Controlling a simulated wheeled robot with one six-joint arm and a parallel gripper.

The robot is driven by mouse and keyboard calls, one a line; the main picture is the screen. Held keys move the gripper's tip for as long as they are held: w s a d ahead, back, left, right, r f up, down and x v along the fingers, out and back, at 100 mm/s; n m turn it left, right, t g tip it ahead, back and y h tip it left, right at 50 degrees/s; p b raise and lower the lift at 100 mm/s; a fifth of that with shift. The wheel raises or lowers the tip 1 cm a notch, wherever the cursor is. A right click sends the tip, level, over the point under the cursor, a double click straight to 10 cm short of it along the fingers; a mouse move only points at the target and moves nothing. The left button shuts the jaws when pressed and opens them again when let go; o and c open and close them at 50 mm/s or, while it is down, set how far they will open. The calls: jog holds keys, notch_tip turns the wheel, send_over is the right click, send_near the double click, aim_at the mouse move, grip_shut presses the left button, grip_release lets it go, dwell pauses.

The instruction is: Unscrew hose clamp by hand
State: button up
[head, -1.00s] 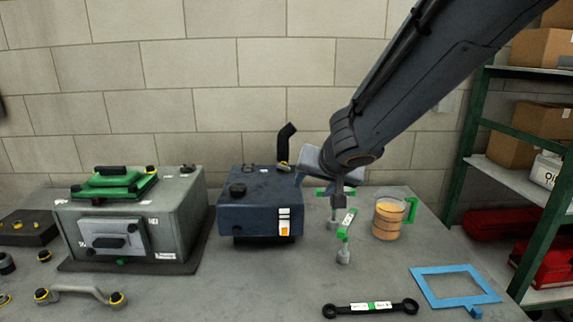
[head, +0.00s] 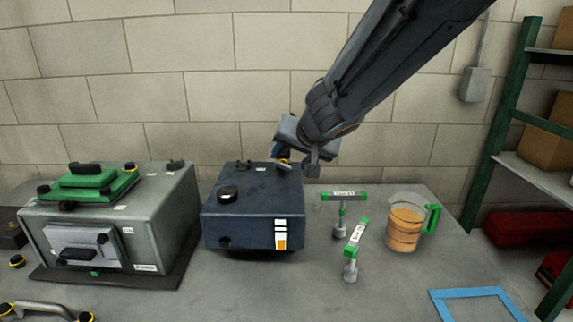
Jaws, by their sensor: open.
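The dark blue engine box (head: 240,220) stands on the bench in the middle of the head view. A small yellow-marked piece (head: 283,161), which looks like the hose clamp, sits at its back right corner on the dark hose (head: 280,151). My gripper (head: 292,164) is at that corner, with its fingers close to the yellow piece. It is open. The gripper body and wrist hide most of the hose, and I cannot tell whether the fingers touch the clamp or are around it.
Two green-handled T tools (head: 344,196) (head: 356,236) stand right of the blue box. A jug of orange liquid (head: 405,226) is beyond them. A grey box with a green lid (head: 150,225) stands left. A blue frame (head: 478,293) lies front right. Open bench lies in front.

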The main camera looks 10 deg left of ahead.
aim_at(284, 165)
jog(key=b+x, duration=0.2)
jog(key=x, duration=0.4)
jog(key=c, duration=1.1)
